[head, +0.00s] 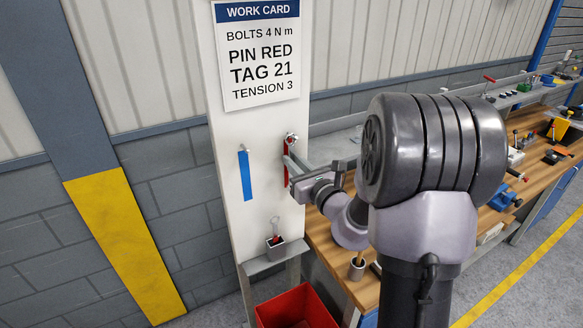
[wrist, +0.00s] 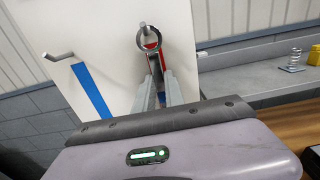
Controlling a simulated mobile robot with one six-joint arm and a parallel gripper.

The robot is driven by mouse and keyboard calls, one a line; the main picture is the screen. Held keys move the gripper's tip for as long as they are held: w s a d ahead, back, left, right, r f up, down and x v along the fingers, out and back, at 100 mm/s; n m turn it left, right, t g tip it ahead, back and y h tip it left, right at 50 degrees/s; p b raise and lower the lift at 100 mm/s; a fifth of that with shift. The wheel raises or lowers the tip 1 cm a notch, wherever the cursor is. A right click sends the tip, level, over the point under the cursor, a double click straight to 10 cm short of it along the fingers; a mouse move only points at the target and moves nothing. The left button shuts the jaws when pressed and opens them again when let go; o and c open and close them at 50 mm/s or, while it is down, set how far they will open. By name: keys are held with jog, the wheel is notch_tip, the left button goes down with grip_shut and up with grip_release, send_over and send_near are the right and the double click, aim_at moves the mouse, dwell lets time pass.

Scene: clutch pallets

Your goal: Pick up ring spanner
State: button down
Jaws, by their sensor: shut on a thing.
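The ring spanner hangs on a peg on the white board, in front of a red strip. Its round grey ring (wrist: 149,39) is around or against the peg in the wrist view; I cannot tell how loosely. In the head view its top (head: 291,139) shows small at the peg. My gripper (wrist: 158,80) is shut on the spanner just below the ring. In the head view my gripper (head: 289,165) reaches the board from the right. The lower part of the spanner is hidden behind the fingers and my wrist.
A blue strip (head: 245,175) under an empty peg is to the left on the board (head: 225,140). Below are a small grey holder (head: 277,248) and a red bin (head: 297,308). A cluttered wooden bench (head: 330,262) runs to the right. A work card (head: 257,50) is above.

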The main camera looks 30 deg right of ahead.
jog(key=shift+r, duration=0.1)
jog(key=shift+r, duration=0.4)
jog(key=s+r+b, duration=0.2)
jog(key=s+b, duration=0.7)
jog(key=s, duration=0.9)
jog(key=shift+d+b, duration=0.3)
jog(key=shift+b, duration=0.05)
